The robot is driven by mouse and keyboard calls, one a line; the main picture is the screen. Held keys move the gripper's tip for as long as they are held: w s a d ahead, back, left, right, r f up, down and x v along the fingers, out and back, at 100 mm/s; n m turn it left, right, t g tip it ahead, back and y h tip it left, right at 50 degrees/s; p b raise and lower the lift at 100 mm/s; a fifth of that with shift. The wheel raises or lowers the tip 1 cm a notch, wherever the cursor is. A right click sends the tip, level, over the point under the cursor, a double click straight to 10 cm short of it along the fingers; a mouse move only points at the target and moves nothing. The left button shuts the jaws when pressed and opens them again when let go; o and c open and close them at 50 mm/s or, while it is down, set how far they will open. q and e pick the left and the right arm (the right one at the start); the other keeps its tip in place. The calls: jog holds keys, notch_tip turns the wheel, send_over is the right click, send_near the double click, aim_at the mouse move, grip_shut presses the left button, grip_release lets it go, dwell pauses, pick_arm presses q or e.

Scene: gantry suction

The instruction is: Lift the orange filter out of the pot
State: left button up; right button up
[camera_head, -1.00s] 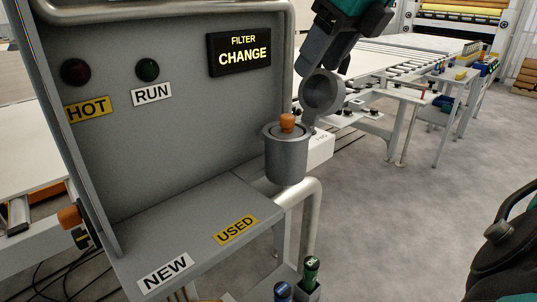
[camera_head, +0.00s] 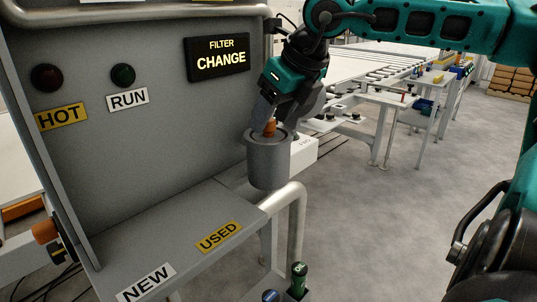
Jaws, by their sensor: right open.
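The grey pot (camera_head: 268,165) is fixed at the right edge of the grey panel. The orange filter (camera_head: 270,128) sits in the pot, with only its top showing above the rim. My right gripper (camera_head: 268,122) reaches down from above with its dark fingers at the filter's top. Its jaws are open, and the near finger partly covers the filter. Whether a finger touches the filter cannot be told. The pot's round lid is mostly hidden behind the gripper. My left gripper is not in view.
The grey panel (camera_head: 150,150) carries a lit FILTER CHANGE sign (camera_head: 218,58), and HOT and RUN labels. A shelf below bears NEW (camera_head: 146,283) and USED (camera_head: 219,236) labels. A bent pipe (camera_head: 292,198) and green-topped item (camera_head: 298,270) stand below the pot. Open floor lies right.

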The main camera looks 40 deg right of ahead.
jog(key=shift+w+f, duration=0.2)
jog(key=shift+f, duration=0.1)
grip_shut()
dwell(0.4)
